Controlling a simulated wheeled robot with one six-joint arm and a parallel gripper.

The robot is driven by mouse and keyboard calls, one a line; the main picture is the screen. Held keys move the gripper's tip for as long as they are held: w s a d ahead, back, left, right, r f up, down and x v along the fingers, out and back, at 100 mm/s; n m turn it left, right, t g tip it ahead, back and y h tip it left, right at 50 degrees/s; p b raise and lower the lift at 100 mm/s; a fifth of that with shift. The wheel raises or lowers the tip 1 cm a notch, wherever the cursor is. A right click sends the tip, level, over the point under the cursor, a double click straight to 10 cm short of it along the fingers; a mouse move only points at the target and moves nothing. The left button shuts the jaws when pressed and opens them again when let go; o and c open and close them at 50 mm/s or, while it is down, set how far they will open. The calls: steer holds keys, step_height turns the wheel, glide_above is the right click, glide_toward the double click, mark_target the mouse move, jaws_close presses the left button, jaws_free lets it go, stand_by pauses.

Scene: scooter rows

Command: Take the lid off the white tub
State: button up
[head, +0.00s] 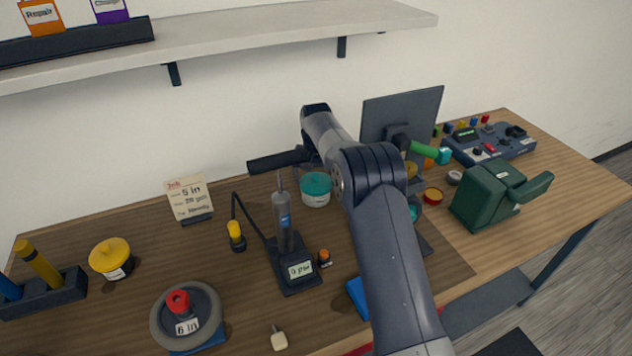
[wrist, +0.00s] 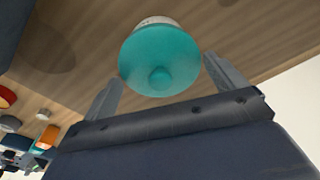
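A small white tub (head: 315,200) with a teal lid (head: 316,184) stands on the workbench behind the upright grey tool. The lid is on the tub. In the wrist view the round teal lid (wrist: 160,60) with its central knob faces me, and a bit of the white tub (wrist: 157,21) shows past its edge. My gripper (wrist: 163,69) is open, one finger on each side of the lid, with gaps visible; I cannot tell how far the fingertips reach down beside it. In the head view my arm hides part of the area beside the tub.
An upright grey tool with a display base (head: 299,269) stands in front of the tub. A dark monitor (head: 402,115) and a green machine (head: 487,195) stand to the right. A yellow-lidded container (head: 110,257) and a note card (head: 189,199) are left. A shelf (head: 230,32) hangs above.

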steer(key=c, duration=0.5)
steer(key=shift+r, duration=0.15)
